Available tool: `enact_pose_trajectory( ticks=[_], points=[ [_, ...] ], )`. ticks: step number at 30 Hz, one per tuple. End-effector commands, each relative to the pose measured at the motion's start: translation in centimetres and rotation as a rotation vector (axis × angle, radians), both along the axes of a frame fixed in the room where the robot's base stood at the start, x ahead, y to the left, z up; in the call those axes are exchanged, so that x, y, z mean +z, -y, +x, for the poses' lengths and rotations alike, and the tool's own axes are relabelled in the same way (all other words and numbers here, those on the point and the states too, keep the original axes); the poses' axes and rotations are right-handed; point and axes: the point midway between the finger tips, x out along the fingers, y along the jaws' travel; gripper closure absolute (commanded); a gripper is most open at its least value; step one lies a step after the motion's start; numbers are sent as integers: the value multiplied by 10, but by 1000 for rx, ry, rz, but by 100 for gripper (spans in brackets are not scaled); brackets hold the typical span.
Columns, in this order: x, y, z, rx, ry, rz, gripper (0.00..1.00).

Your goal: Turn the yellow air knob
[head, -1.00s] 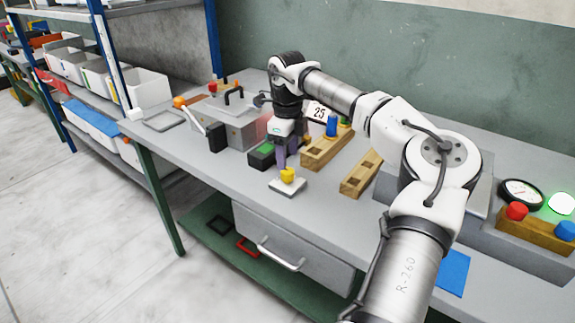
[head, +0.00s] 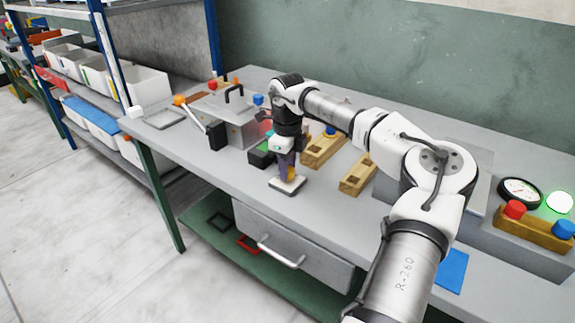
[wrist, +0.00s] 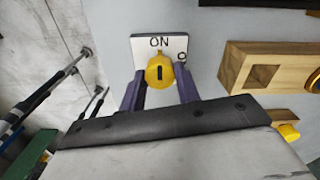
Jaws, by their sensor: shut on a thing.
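The yellow air knob (wrist: 160,71) sits on a small white plate (wrist: 174,45) marked "ON" and "O", near the front edge of the bench. A dark slot mark on the knob's face stands upright in the wrist view, in line with "ON". My gripper (wrist: 161,80) is shut on the knob, one purple finger on each side. In the head view my gripper (head: 287,172) points down over the plate (head: 287,186) and hides most of the knob (head: 291,173).
Wooden blocks with square holes (head: 358,175) stand right of the knob. A grey press box (head: 228,120) with a handle is at the left. A gauge (head: 520,191) and a glowing green lamp (head: 559,202) are at the right. A drawer (head: 290,245) hangs below the bench front.

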Motion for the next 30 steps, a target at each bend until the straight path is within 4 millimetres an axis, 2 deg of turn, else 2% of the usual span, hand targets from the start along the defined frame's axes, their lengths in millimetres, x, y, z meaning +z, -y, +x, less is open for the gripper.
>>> enact_pose_trajectory(
  ticks=[8,14,30],
  points=[
    [0,0,0,-20,-1,0,91],
    [0,0,0,-106,-1,0,91],
    [0,0,0,-584,-1,-1,91]
  ],
)
